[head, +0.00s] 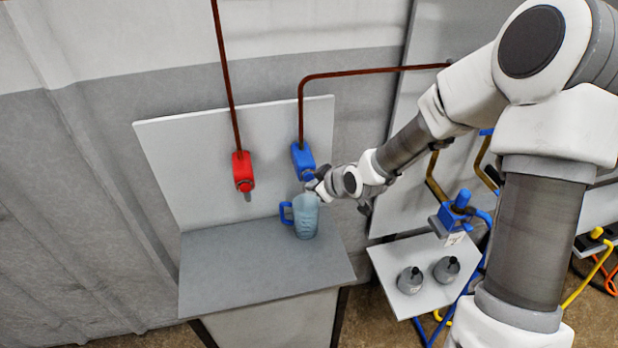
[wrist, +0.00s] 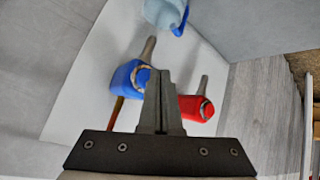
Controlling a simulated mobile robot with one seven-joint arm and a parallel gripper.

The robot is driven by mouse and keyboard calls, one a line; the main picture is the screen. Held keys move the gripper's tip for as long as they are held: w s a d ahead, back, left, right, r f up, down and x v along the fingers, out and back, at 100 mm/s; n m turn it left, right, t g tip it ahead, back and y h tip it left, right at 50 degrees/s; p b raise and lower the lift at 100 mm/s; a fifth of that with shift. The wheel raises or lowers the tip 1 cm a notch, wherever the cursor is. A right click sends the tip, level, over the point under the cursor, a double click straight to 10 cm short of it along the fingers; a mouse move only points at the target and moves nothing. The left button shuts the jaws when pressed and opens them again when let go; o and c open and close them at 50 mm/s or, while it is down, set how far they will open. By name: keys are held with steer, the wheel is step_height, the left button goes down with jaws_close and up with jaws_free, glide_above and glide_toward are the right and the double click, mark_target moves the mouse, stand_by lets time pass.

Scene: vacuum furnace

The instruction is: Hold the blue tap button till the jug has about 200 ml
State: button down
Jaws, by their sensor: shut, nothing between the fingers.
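The blue tap (head: 302,157) is fixed to the grey back panel at the end of a brown pipe. It also shows in the wrist view (wrist: 125,76), with a pale ring around its front button. The translucent pale-blue jug (head: 307,220) with a blue handle stands upright on the counter below this tap. Its top part shows at the upper edge of the wrist view (wrist: 162,12). I cannot read a water level in it. My gripper (wrist: 160,74) is shut and empty, its tips at the blue tap's front. I cannot tell whether they touch the button.
A red tap (head: 242,170) hangs on the same panel to the left. The grey counter (head: 240,270) is clear left of and in front of the jug. A small shelf (head: 390,262) with two dark grey round objects stands to the right, near blue and yellow pipework.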

steer(key=shift+s, duration=0.1)
steer(key=s, duration=0.2)
steer(key=s+d, duration=0.1)
steer(key=s, duration=0.1)
steer(key=shift+s+d, duration=0.2)
steer(key=shift+s, duration=0.15)
stand_by(0.6)
steer(key=s+d+r+m+h, duration=0.35)
steer(key=d+r, duration=0.25)
steer(key=r, duration=0.2)
steer(key=s+d+r+m+h, duration=0.2)
steer(key=s+d+r+m, duration=0.2)
steer(key=d+r, duration=0.3)
steer(key=s+r+m+g, duration=0.1)
steer(key=s+r, duration=0.1)
steer(key=s, duration=0.5)
steer(key=s+r+m+g, duration=0.1)
steer(key=s+r+m, duration=0.1)
steer(key=s, duration=0.6)
steer(key=shift+s+d+r+b, duration=0.25)
steer(key=shift+d+r+b, duration=0.1)
steer(key=shift+r, duration=0.3)
